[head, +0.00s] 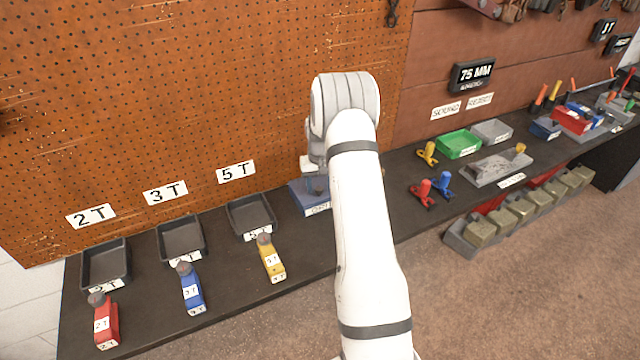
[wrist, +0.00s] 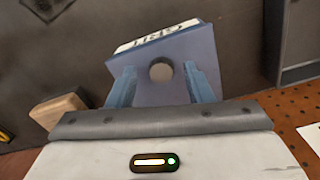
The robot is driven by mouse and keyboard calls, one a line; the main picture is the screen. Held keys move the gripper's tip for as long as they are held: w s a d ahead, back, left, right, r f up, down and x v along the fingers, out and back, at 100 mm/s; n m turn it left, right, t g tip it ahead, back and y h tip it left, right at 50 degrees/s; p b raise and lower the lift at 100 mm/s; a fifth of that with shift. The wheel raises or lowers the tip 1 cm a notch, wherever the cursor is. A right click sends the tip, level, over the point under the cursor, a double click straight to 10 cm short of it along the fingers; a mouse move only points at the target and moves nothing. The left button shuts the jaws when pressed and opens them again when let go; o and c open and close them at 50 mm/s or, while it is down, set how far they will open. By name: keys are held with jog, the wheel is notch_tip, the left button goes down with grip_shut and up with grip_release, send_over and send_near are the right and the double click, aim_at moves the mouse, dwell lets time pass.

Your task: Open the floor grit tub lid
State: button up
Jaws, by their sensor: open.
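The grit tub (head: 300,194) is a blue-grey box on the dark bench, partly hidden by my arm in the head view. In the wrist view the tub (wrist: 150,54) shows its white "GRIT" label at the top. My gripper (wrist: 164,76) is open, with one blue finger on each side of the knob. I cannot tell whether either finger touches it. In the head view the fingers are mostly hidden behind my arm.
Black trays (head: 252,214) and red, blue and yellow labelled handles (head: 270,258) lie left of the tub. To the right are a green tray (head: 459,144), red and blue clamps (head: 424,192) and a grey plate (head: 488,168). A pegboard wall (head: 200,90) rises close behind the bench.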

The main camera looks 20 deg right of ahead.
jog(key=shift+a+f, duration=0.1)
jog(key=shift+f, duration=0.3)
jog(key=shift+c, duration=0.4)
